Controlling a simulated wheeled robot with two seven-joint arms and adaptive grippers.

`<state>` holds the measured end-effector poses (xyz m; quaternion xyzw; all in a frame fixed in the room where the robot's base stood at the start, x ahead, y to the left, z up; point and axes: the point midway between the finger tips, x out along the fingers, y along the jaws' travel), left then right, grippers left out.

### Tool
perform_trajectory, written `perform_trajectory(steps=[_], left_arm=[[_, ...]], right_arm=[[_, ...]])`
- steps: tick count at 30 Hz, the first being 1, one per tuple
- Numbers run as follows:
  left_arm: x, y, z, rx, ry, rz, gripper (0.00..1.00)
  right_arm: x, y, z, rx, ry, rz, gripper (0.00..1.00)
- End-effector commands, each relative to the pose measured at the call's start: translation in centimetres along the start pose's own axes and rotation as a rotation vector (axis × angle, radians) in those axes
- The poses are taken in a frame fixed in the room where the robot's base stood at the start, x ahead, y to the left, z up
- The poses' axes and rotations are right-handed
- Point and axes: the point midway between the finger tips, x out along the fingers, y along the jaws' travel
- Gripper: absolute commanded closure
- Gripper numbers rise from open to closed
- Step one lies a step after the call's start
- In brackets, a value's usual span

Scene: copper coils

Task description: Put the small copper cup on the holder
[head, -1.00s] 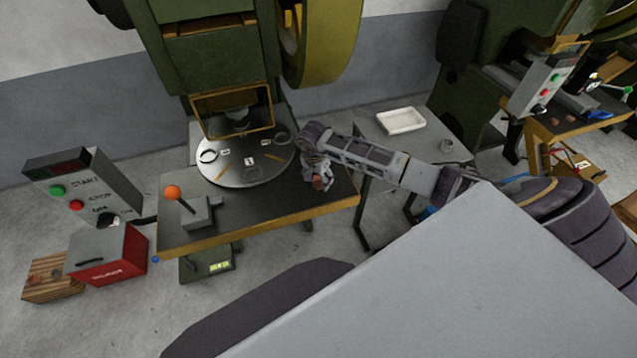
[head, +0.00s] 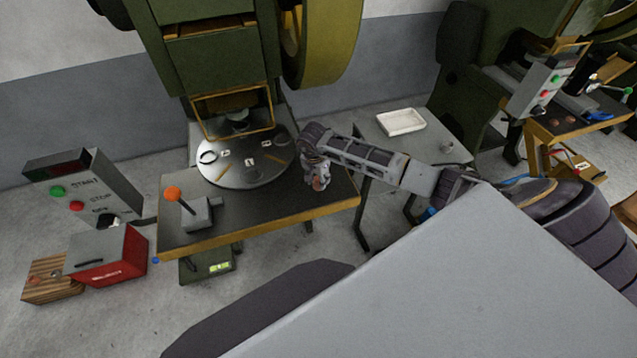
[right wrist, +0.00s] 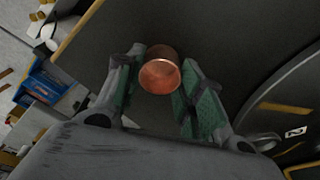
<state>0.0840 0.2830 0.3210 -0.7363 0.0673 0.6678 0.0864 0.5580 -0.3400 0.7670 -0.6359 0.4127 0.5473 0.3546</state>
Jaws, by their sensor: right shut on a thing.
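My right gripper (right wrist: 160,90) is shut on the small copper cup (right wrist: 160,72), held between its two fingertips in the right wrist view. In the head view the right gripper (head: 317,180) and the cup (head: 318,184) are above the right part of the press table (head: 250,217), beside the round plate. The round grey plate (head: 238,176) lies under the press, with numbered marks and ring-shaped places on it. Part of the plate (right wrist: 262,128) shows at the right of the right wrist view. I cannot tell which part is the holder. My left gripper is not in view.
A lever with an orange knob (head: 173,194) stands at the table's front left. A START/STOP control box (head: 80,188) and a red box (head: 107,255) are further left.

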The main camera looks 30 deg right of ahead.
Motion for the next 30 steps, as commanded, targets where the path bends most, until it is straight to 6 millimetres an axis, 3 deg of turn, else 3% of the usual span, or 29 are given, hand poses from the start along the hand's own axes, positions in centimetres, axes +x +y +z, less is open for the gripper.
perform_trajectory(steps=[11, 24, 30], left_arm=[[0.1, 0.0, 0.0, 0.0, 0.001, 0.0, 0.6], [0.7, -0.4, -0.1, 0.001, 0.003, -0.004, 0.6], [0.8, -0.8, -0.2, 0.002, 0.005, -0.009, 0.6]], right_arm=[[-1.8, -0.1, -0.4, 0.0, 0.002, -0.002, 0.88], [-7.9, -0.1, -1.3, 0.0, 0.002, -0.002, 0.88], [-9.5, 0.0, -1.5, 0.0, 0.001, -0.001, 0.88]])
